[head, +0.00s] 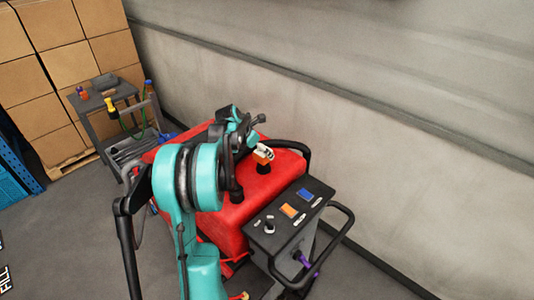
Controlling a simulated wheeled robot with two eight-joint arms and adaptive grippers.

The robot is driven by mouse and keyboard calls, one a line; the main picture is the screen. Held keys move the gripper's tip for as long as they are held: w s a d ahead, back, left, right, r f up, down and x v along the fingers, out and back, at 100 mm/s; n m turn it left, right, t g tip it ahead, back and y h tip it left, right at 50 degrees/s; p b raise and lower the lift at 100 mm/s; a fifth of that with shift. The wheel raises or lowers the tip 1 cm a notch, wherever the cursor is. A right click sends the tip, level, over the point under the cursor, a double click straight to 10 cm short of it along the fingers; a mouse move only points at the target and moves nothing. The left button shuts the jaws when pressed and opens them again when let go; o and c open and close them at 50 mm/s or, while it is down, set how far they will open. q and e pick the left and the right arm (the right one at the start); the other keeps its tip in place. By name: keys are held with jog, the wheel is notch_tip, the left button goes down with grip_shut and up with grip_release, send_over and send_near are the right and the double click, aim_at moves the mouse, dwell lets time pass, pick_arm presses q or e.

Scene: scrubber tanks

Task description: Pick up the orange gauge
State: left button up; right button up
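The arm hides part of the tank. My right gripper is out of view.
The scrubber has a dark control panel (290,215) with orange and blue patches, and a black handle bar (338,232). A grey cart (100,100) with small items stands at the back left by stacked boxes (70,65). A grey wall runs behind; floor is clear at lower right.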

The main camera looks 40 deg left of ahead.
pick_arm(q)
jog(key=shift+w+a+f, duration=0.15)
jog(key=shift+w+f, duration=0.3)
jog(key=x, duration=0.6)
jog(key=shift+f, duration=0.45)
jog(key=shift+s+r, duration=0.1)
jog(key=c, duration=1.4)
